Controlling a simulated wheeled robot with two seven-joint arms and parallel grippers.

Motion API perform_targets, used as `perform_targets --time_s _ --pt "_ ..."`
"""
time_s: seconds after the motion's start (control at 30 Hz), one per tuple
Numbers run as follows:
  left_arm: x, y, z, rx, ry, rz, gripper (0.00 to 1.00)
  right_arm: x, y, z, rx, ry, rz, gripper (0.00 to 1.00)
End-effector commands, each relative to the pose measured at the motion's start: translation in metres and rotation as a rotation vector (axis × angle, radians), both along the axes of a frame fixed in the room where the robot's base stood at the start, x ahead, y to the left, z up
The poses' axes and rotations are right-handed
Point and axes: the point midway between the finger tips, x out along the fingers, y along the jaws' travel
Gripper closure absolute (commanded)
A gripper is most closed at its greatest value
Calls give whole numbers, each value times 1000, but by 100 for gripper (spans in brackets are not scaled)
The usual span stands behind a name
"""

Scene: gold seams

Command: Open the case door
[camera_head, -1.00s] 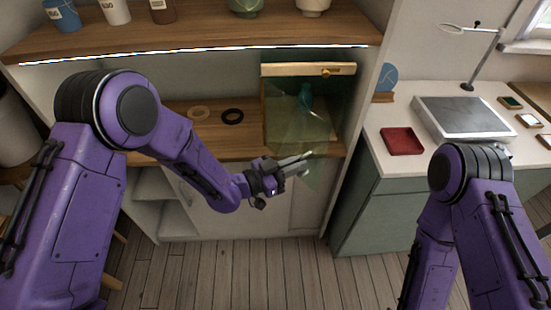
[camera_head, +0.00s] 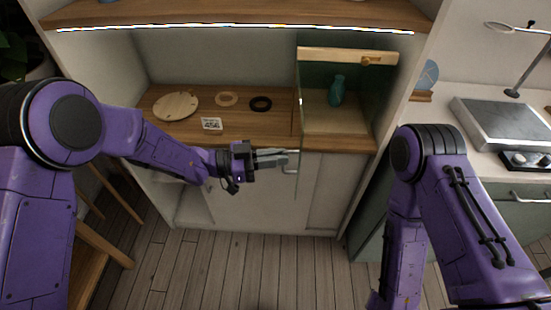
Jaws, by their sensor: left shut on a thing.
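The display case (camera_head: 345,57) stands on the wooden counter, with a wooden top rail and a gold knob (camera_head: 372,61). A teal vase (camera_head: 337,90) stands inside, seen through the open front. The case's glass door (camera_head: 299,120) shows almost edge-on at the case's left side and swings out towards me, past the counter's front edge. My left gripper (camera_head: 282,160) is shut on the pale door handle (camera_head: 292,168) near the door's lower outer end. The fingers partly hide the handle. My right arm is at the right; its gripper is out of view.
On the counter left of the case lie a round wooden board (camera_head: 176,106), a tan ring (camera_head: 227,99), a black ring (camera_head: 260,104) and a small white card (camera_head: 211,124). A shelf (camera_head: 240,14) hangs above. A side worktop with a grey plate (camera_head: 500,122) stands right.

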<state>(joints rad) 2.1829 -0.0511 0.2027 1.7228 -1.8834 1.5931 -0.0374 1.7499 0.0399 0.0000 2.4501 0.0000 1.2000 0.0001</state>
Motion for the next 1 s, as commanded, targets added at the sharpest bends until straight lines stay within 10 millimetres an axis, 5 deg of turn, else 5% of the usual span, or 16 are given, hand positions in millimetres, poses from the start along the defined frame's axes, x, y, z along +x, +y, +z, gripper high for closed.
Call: perform_targets --time_s 0.4,0.43,0.5,1.0 --pt "8 2 10 -18 -13 16 100 0 0 1 0 0 0 57" --pt "8 2 10 -18 -13 16 80 0 0 1 0 0 0 57" --pt "8 2 10 -17 -13 15 65 0 0 1 0 0 0 57" --pt "4 2 4 -8 -7 7 65 0 0 -1 0 0 0 57"
